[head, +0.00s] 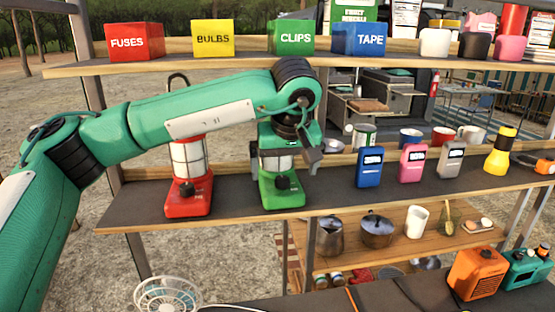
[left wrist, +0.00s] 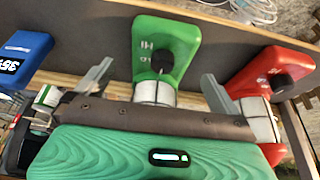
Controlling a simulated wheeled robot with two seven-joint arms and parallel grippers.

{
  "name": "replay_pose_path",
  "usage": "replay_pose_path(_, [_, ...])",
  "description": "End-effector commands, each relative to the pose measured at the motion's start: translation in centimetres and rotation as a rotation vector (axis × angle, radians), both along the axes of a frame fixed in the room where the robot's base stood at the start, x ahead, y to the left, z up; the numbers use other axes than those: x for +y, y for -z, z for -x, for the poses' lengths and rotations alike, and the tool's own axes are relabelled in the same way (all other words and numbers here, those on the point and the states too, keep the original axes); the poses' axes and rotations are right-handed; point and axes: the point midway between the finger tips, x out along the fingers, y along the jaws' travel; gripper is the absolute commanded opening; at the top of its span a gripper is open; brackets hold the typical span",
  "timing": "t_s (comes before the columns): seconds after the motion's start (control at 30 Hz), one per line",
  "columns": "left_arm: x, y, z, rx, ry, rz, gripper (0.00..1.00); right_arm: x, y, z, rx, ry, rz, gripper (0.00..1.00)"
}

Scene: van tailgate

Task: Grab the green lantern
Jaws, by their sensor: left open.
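The green lantern (head: 282,191) stands upright on the middle shelf; its top is hidden behind my left arm. My left gripper (head: 284,152) is open at the lantern's upper part, with a finger on each side of the pale globe. In the left wrist view the lantern's green base (left wrist: 166,48) shows between and beyond the two open fingers (left wrist: 155,88). I cannot tell whether either finger touches it. My right gripper is not in view.
A red lantern (head: 189,192) stands close to the left of the green one. Blue (head: 370,167), pink (head: 412,163) and grey (head: 451,160) handheld devices stand to the right. Above runs a shelf with labelled boxes, such as the yellow BULBS box (head: 213,39).

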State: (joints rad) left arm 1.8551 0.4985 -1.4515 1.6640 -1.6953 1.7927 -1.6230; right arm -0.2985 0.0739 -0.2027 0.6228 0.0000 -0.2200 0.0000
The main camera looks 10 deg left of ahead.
Motion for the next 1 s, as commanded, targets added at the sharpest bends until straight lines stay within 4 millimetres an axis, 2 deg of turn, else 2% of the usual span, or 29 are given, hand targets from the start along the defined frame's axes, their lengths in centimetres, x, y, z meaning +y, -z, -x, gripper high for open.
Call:
replay_pose_path(0.2, [0.5,1.1,-0.6,0.003,-0.001,-0.001,1.0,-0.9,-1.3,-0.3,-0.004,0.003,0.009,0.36])
replay_pose_path(0.43, [1.2,3.8,-1.7,0.005,0.0,-0.001,1.0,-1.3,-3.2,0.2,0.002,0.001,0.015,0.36])
replay_pose_path(0.6, [1.3,4.9,-2.1,0.001,0.0,0.0,1.0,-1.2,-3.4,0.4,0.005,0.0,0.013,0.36])
replay_pose_path(0.77, [1.3,5.0,-2.1,0.0,0.0,0.0,1.0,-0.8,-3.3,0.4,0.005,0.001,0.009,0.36])
replay_pose_path(0.8, [1.3,5.0,-2.1,0.0,0.0,0.0,0.98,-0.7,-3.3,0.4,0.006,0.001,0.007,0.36])
replay_pose_path(1.0, [1.3,5.0,-2.1,0.0,0.0,0.0,0.59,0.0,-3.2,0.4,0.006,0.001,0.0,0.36])
